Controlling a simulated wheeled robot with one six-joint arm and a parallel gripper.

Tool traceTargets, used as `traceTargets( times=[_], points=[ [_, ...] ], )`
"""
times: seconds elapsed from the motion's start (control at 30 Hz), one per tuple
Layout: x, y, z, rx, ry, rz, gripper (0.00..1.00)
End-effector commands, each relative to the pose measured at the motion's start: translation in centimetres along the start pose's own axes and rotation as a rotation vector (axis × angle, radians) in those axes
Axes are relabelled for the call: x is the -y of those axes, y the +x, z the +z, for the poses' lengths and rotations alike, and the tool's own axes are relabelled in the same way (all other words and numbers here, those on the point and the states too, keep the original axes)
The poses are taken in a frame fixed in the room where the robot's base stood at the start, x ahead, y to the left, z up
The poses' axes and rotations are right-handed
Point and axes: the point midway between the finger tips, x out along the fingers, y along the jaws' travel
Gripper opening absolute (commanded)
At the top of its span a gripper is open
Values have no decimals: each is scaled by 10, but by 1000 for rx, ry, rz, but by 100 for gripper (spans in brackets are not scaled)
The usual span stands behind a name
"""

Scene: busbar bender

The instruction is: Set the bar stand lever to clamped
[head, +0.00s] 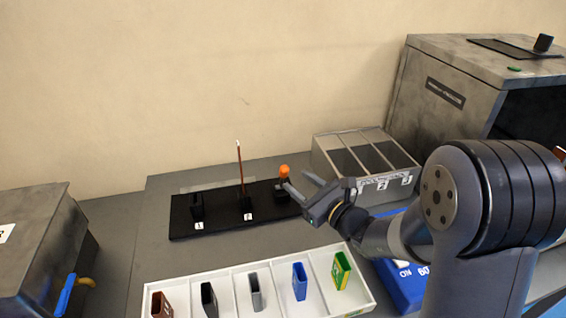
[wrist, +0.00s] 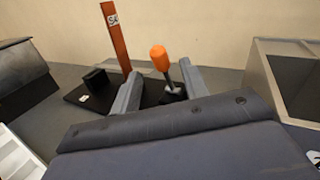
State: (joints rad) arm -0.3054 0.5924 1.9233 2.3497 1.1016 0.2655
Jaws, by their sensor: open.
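The bar stand is a long black base (head: 222,215) on the grey bench. Its lever has an orange knob (head: 285,170) on a thin grey shaft and stands at the stand's right end. In the wrist view the orange knob (wrist: 159,57) leans slightly left, and its shaft shows between my fingers. My gripper (head: 301,184) is open at the right end of the stand, beside the lever. In the wrist view my gripper (wrist: 162,82) has one finger on each side of the shaft; I cannot tell whether either touches. The lever's foot is partly hidden in the head view.
A copper bar (head: 239,168) stands upright in the stand, left of the lever. A white tray (head: 230,285) with several coloured holders lies in front. A grey three-slot bin (head: 345,143) stands right of the lever. Grey machines flank the bench. The wall is behind.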

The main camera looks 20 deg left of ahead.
Motion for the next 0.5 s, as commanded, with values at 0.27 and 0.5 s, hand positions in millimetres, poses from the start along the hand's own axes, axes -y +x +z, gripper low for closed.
traceTargets(
  times=[0.27,0.5],
  points=[
    [-1,55,2,-1,0,4,43],
    [0,82,1,-1,0,1,43]
  ],
)
